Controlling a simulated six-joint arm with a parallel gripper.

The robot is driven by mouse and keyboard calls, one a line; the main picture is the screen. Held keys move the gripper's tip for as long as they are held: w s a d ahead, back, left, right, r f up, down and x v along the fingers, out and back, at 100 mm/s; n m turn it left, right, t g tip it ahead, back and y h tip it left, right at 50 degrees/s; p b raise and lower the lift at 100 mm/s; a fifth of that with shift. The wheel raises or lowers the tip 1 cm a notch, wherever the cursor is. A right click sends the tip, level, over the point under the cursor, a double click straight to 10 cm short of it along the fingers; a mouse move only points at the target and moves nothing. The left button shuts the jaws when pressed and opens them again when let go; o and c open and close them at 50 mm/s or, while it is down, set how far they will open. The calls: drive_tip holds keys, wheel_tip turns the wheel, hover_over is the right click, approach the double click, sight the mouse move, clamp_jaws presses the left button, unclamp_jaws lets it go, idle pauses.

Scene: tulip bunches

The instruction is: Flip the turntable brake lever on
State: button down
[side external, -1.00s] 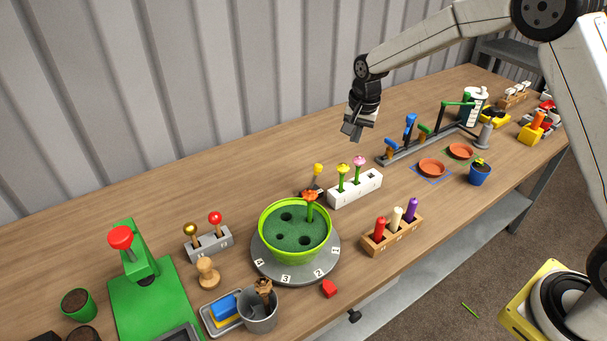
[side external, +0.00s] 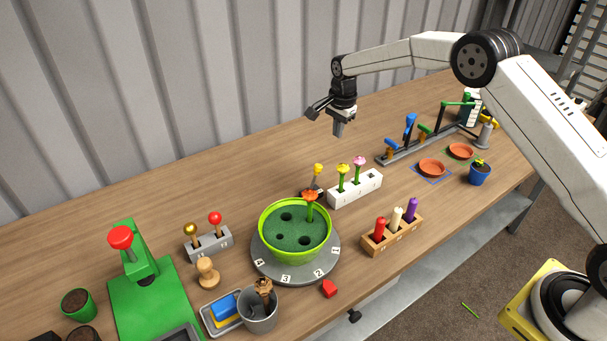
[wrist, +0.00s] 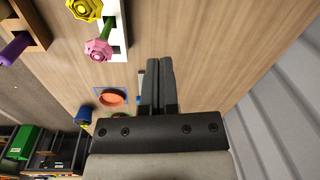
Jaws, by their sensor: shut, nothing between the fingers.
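The round grey turntable (side external: 267,270) with numbered marks carries a green pot (side external: 270,245) holding one orange flower. Just behind it stands a short lever with a yellow knob (side external: 318,169) on a dark base, which looks like the brake lever; no label on it is readable. My gripper (side external: 338,131) is shut and empty, pointing down in the air behind and above this lever, apart from it. In the wrist view the two fingers (wrist: 158,62) lie together, and the yellow-knobbed lever is not visible.
A white block (side external: 355,189) with yellow and pink flowers stands right of the lever. A grey block (side external: 208,243) with gold- and red-knobbed levers stands left of the turntable. The tabletop behind the lever is clear.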

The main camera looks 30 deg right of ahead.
sight(318, 165)
idle(0.3)
drive_tip(key=f, duration=0.9)
drive_tip(key=shift+w+f, duration=0.35)
drive_tip(key=shift+a+f, duration=0.1)
drive_tip(key=shift+a, duration=0.15)
drive_tip(key=shift+s+a+r, duration=0.15)
drive_tip(key=shift+a+r, duration=0.05)
drive_tip(key=shift+a, duration=0.35)
drive_tip(key=shift+s+a+r, duration=0.15)
drive_tip(key=shift+a+r, duration=0.05)
drive_tip(key=shift+a, duration=0.35)
drive_tip(key=shift+s+a+r, duration=0.15)
drive_tip(key=shift+a+r, duration=0.05)
drive_tip(key=shift+a, duration=0.35)
drive_tip(key=shift+a+r+h, duration=0.25)
drive_tip(key=shift+a+h, duration=0.25)
drive_tip(key=shift+h, duration=0.1)
drive_tip(key=shift+a+r+h, duration=0.25)
drive_tip(key=shift+a+h, duration=0.45)
drive_tip(key=a+h, duration=0.3)
drive_tip(key=h, duration=0.1)
drive_tip(key=shift+a+r, duration=0.15)
drive_tip(key=shift+a, duration=0.5)
drive_tip(key=shift+a, duration=0.1)
